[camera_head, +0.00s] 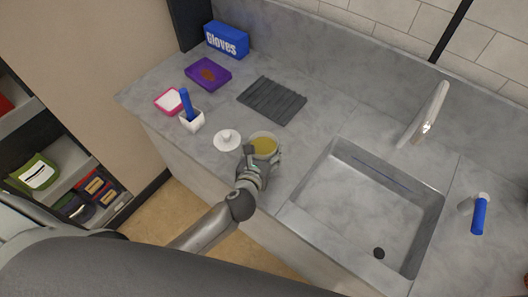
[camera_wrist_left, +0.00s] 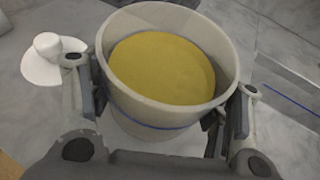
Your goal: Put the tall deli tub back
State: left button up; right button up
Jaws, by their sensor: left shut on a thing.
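The tall deli tub (camera_head: 264,145) is a pale, round, open tub with yellow contents, near the counter's front edge, left of the sink. In the left wrist view the tub (camera_wrist_left: 165,65) fills the middle, upright, with a blue line around its lower part. My left gripper (camera_head: 254,163) is shut on it, with one finger on each side (camera_wrist_left: 160,105). I cannot tell whether the tub touches the counter. A white round lid-like piece with a knob (camera_head: 228,139) lies just left of the tub. My right gripper is not in view.
A grey ribbed mat (camera_head: 272,100) lies behind the tub. A white cup with a blue-handled tool (camera_head: 191,120), a pink-edged box (camera_head: 169,101), a purple tray (camera_head: 208,73) and a blue gloves box (camera_head: 227,40) stand left. The sink (camera_head: 366,205) is right.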

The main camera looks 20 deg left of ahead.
pick_arm(q)
jog(key=shift+w+a+f, duration=0.1)
jog(key=shift+w+f, duration=0.1)
jog(key=shift+f, duration=0.05)
jog(key=shift+w+f+b, duration=0.1)
jog(key=shift+f+b, duration=0.2)
jog(key=shift+f, duration=1.4)
jog(key=shift+f, duration=0.1)
jog(key=o, duration=1)
jog(key=shift+r, duration=0.2)
jog(key=shift+s, duration=0.35)
jog(key=v, duration=1.1)
jog(key=shift+s+a+r+b, duration=0.1)
jog(key=shift+r+b, duration=0.05)
jog(key=shift+b, duration=0.15)
jog(key=shift+a, duration=0.1)
